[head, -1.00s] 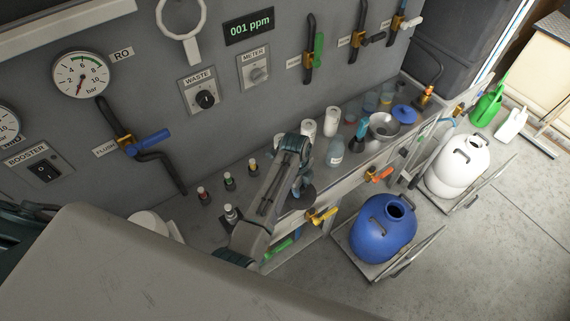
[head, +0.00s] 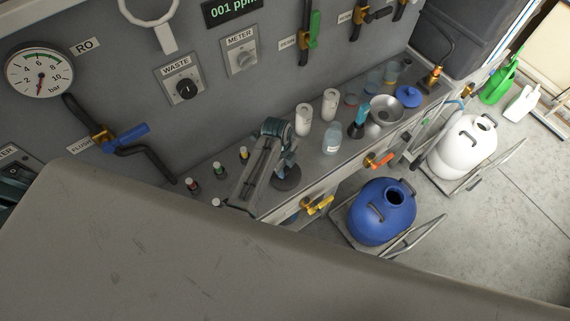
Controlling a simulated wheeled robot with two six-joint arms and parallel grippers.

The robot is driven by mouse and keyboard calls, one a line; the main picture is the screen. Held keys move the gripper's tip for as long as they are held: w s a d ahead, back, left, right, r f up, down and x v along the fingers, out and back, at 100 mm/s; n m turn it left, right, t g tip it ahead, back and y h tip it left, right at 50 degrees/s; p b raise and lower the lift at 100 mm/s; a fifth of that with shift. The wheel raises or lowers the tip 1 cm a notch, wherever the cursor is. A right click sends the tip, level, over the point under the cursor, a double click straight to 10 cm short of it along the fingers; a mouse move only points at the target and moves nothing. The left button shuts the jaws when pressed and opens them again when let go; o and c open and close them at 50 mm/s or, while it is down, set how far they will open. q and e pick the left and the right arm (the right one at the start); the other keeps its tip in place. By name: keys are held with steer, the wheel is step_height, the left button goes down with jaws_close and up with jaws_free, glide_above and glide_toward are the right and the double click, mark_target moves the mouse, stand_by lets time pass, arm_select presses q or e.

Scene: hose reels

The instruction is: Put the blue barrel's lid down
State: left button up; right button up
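The blue barrel (head: 372,222) stands on a low wheeled cart at the lower right of the head view, its dark mouth open and uncovered. A round blue lid (head: 408,96) with a knob lies at the far right end of the bench, away from the barrel. My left gripper (head: 285,174) points down over the bench, left of the clear bottle and well away from the blue lid. A dark round shape shows at its tip; I cannot tell whether it is held. Its fingers are too small and hidden to read. My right gripper is not in view.
A steel bowl (head: 385,112), a blue-topped flask (head: 358,122), a clear bottle (head: 332,138) and white canisters (head: 304,120) crowd the bench (head: 317,170). A white barrel (head: 462,150) stands on another cart. Wall valves and dials line the back.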

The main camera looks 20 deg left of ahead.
arm_select(q)
steer(key=o, duration=0.4)
steer(key=shift+s+a, duration=0.15)
steer(key=shift+s, duration=0.2)
steer(key=shift+c, duration=0.2)
steer(key=shift+o, duration=0.2)
steer(key=shift+s+r, duration=0.15)
steer(key=shift+r, duration=0.05)
steer(key=shift+w+r, duration=0.2)
steer(key=r, duration=0.1)
steer(key=r+b, duration=0.1)
steer(key=r, duration=0.1)
steer(key=r+b, duration=0.1)
steer(key=shift+a+r, duration=0.2)
steer(key=shift+a, duration=0.15)
step_height(320, 180, up, 7)
steer(key=b, duration=0.1)
steer(key=shift+a+b, duration=0.35)
steer(key=shift+a, duration=0.05)
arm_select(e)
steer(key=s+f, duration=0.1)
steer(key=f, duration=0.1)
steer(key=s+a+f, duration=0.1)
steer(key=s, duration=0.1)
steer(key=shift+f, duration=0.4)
arm_select(q)
steer(key=shift+w, duration=0.1)
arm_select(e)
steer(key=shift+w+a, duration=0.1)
